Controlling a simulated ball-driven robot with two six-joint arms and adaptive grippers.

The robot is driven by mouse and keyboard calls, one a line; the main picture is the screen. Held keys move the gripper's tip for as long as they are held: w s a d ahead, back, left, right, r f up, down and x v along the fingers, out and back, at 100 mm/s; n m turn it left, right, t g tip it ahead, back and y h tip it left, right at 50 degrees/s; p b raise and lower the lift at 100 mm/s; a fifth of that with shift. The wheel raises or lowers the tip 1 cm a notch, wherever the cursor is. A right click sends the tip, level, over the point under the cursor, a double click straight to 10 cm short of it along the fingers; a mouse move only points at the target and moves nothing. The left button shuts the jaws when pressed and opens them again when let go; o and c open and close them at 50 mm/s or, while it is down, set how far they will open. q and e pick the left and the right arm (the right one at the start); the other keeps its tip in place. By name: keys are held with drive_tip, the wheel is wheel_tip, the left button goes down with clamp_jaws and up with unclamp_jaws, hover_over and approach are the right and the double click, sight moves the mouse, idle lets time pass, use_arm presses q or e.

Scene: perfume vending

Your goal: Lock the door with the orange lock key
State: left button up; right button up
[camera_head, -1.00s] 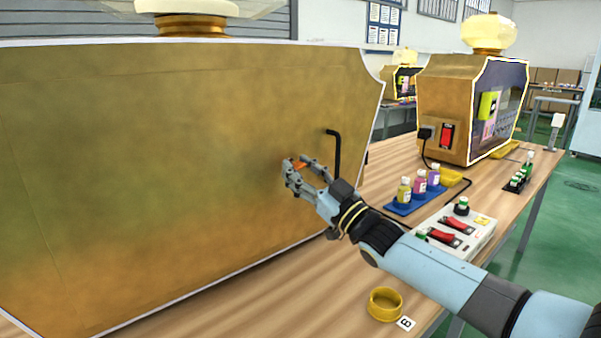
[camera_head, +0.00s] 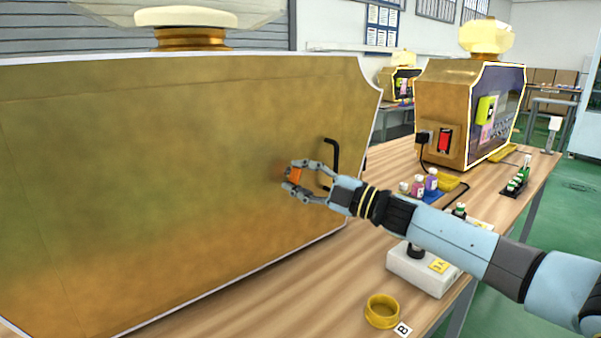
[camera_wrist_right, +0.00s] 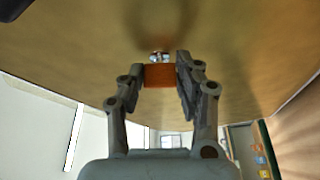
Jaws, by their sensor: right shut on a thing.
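My right gripper (camera_head: 290,180) is shut on the orange lock key (camera_head: 295,174), at the face of the large gold door (camera_head: 150,180). In the right wrist view the orange key (camera_wrist_right: 160,75) sits between the two fingers of the right gripper (camera_wrist_right: 163,82). A small metal lock part (camera_wrist_right: 158,57) shows just beyond the key on the gold surface. I cannot tell whether the key is inside it. A black door handle (camera_head: 332,158) is just right of the fingers. My left gripper is not in view.
A gold vending machine (camera_head: 440,105) stands at the back right on the wooden table. Small bottles (camera_head: 431,180), a white control box (camera_head: 420,275) and a yellow ring dish (camera_head: 382,311) lie along the right side, below and behind my arm.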

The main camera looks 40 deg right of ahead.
drive_tip(key=n+g+p, duration=0.1)
drive_tip(key=n, duration=0.2)
drive_tip(key=shift+r+p, duration=0.15)
drive_tip(key=shift+p, duration=0.25)
drive_tip(key=shift+n+g+p, duration=0.4)
drive_tip(key=shift+n+g, duration=0.1)
drive_tip(key=shift+n, duration=0.3)
drive_tip(key=o, duration=1.1)
drive_tip(key=shift+o, duration=0.2)
drive_tip(key=v, duration=1.2)
